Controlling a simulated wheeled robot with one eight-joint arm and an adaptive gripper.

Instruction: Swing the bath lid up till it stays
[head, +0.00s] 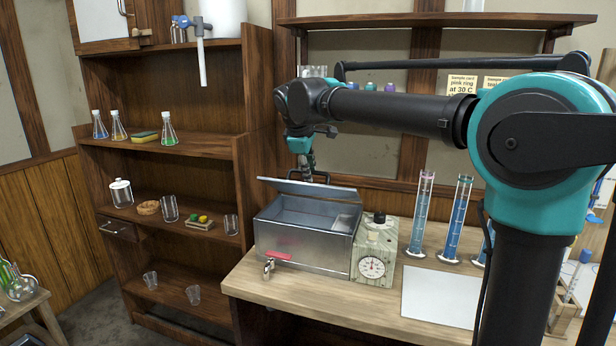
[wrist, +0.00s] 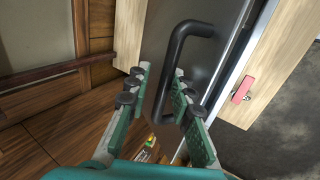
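The metal bath (head: 303,250) stands on the bench, its inside showing below the raised lid. The grey bath lid (head: 308,190) is tilted partly up; it fills the middle of the wrist view (wrist: 205,70). The lid's black bar handle (head: 323,170) also shows in the wrist view (wrist: 172,62). My gripper (head: 306,168) is at the lid beside the handle. In the wrist view my gripper (wrist: 160,85) is open, its fingers apart, with the handle running across the gap between them. I cannot tell whether a finger touches the handle.
A dial box (head: 375,255) stands right of the bath. Several blue-filled cylinders (head: 453,225) stand further right, behind a white sheet (head: 440,297). A red-handled tap (head: 270,264) juts from the bath's front. A wooden shelf unit (head: 190,160) with glassware is at left.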

